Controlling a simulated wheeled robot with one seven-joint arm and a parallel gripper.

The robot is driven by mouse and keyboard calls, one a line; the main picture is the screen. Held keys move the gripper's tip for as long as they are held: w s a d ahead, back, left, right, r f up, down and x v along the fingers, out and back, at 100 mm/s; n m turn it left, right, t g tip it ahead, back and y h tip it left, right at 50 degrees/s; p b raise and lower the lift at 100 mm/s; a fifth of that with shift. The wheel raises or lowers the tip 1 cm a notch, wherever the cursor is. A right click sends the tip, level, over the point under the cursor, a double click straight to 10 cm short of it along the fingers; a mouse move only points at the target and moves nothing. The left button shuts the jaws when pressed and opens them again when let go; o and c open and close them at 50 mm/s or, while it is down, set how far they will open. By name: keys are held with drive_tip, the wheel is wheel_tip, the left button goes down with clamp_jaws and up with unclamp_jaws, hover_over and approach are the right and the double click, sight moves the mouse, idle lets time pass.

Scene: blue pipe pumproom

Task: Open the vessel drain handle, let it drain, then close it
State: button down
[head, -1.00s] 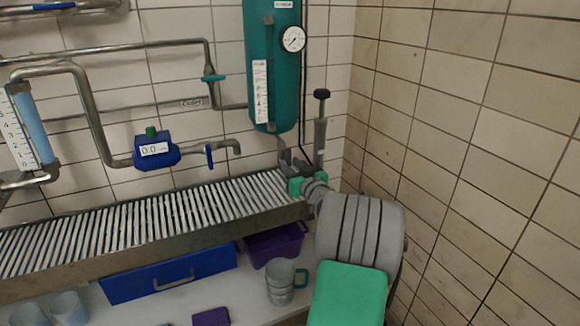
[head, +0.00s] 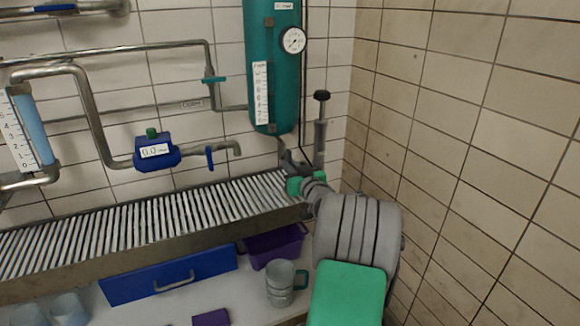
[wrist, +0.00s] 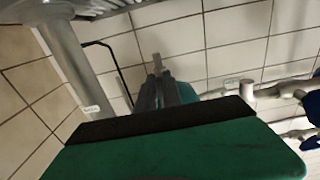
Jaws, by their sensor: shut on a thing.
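The teal vessel (head: 270,65) stands against the back wall in the head view, with a round gauge (head: 292,40) and a white level scale (head: 261,93) on it. My gripper (head: 290,160) is just under the vessel's bottom end, above the right end of the grate. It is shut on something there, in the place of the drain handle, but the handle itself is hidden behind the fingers. In the wrist view my dark fingers (wrist: 165,92) are close together, and a small grey piece shows at their tips. No flow of liquid can be made out.
A slatted grate (head: 140,222) runs along the wall. A hand pump (head: 320,130) with a black knob stands right of my gripper, close to the tiled side wall. A blue meter (head: 156,152) and pipes are to the left. A purple bin (head: 270,243) and jug (head: 281,284) are below.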

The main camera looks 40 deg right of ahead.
drive_tip(key=shift+m, duration=0.3)
drive_tip(key=shift+w+a+r+m+p, duration=0.1)
drive_tip(key=shift+a+r+m+p, duration=0.25)
drive_tip(key=shift+m+p, duration=1.85)
drive_tip(key=shift+w+a+r+m+p, duration=0.1)
drive_tip(key=shift+a+r+m+p, duration=0.4)
drive_tip(key=shift+m, duration=3.15)
drive_tip(key=shift+w+a+r+m+p, duration=0.1)
drive_tip(key=shift+a+r+m+p, duration=0.1)
drive_tip(key=shift+m+p, duration=2.05)
drive_tip(key=shift+m+b, duration=0.7)
drive_tip(key=shift+m, duration=0.1)
drive_tip(key=c, duration=1.5)
unclamp_jaws()
drive_tip(key=v, duration=0.8)
